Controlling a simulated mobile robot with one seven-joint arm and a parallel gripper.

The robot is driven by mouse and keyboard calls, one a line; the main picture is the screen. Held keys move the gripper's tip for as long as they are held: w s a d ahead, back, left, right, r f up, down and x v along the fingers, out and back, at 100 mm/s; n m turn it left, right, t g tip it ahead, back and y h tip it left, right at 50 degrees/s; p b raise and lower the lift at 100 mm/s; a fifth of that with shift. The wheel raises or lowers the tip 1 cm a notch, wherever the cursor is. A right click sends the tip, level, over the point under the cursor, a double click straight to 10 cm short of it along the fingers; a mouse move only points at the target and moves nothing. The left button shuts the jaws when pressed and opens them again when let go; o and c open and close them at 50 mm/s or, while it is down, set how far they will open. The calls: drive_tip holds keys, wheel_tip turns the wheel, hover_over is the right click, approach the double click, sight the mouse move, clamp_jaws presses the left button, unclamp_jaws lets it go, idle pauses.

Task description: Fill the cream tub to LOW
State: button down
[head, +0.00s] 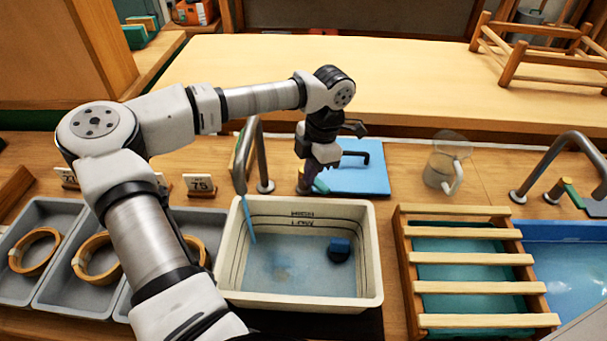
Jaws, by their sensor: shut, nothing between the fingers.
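The cream tub (372,250) stands below a grey metal tap (247,150). A thin blue stream (248,220) runs from the spout into the tub's left side. Clear water (295,275) lies in the tub. Two marks, an upper one and LOW (301,223), are on its back inner wall; the exact water level against LOW is hard to tell. A dark blue round object (339,250) is in the tub at the right. My gripper (309,188) points down behind the tub's back rim, shut and empty, beside a small purple part that may be the tap's handle. Contact cannot be told.
A blue board (360,182) with a black handle lies behind the tub. A clear jug (445,165), a slatted rack (470,258) and a blue basin (570,232) are at the right.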

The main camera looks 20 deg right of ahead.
drive_tip(key=shift+f, duration=0.1)
drive_tip(key=w+d, duration=0.1)
drive_tip(key=d, duration=0.1)
drive_tip(key=w+d, duration=0.1)
drive_tip(key=d, duration=0.1)
drive_tip(key=w+d+b, duration=0.1)
drive_tip(key=d, duration=0.1)
drive_tip(key=shift+d, duration=0.1)
idle(0.4)
wheel_tip(320, 180, down, 4)
drive_tip(key=b, duration=0.3)
idle(1.0)
